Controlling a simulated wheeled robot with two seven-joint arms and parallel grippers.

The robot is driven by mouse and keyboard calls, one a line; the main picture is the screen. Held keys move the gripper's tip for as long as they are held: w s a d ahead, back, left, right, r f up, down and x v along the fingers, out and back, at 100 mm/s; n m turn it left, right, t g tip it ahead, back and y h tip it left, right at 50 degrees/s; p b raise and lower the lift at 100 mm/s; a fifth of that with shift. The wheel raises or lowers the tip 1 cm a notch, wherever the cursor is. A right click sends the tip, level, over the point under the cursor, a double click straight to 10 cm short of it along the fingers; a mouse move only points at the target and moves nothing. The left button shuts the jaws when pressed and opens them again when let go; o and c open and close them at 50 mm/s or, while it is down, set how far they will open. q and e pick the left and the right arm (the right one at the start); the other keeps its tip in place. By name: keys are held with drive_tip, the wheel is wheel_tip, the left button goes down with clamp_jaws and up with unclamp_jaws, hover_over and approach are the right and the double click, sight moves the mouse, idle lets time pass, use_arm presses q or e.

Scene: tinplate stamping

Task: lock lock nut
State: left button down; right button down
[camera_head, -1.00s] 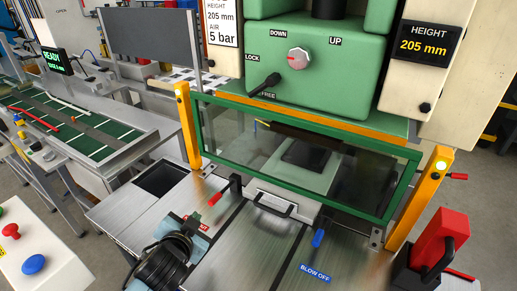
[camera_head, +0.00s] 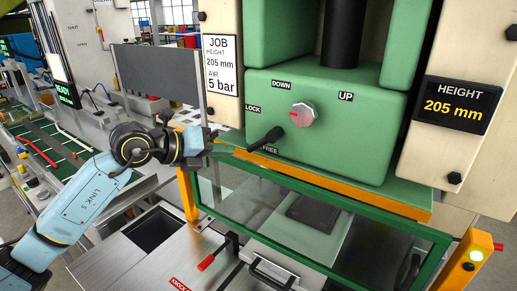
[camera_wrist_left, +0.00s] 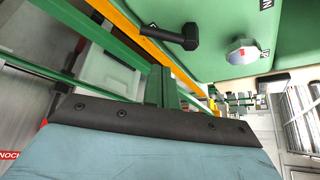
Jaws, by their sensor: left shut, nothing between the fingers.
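The lock nut's black lever (camera_head: 265,139) is on the green press head, between the LOCK label (camera_head: 252,109) and the FREE label (camera_head: 268,150). Its handle slants down and left, with its end beside FREE. The lever also shows at the top of the left wrist view (camera_wrist_left: 172,37). My left gripper (camera_head: 230,150) is shut and empty, just left of the handle's end. I cannot tell whether it touches the lever. My right gripper is not in view.
A red-marked knob (camera_head: 302,114) between DOWN and UP is right of the lever. Below are an orange bar (camera_head: 340,190) and a green-framed clear guard (camera_head: 260,205). A grey panel (camera_head: 158,82) stands behind my left arm. The height display (camera_head: 457,105) reads 205 mm.

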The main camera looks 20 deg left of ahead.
sight(264, 142)
use_arm(q)
drive_tip(key=shift+a, duration=0.15)
drive_tip(key=p+x, duration=0.2)
drive_tip(key=x, duration=0.8)
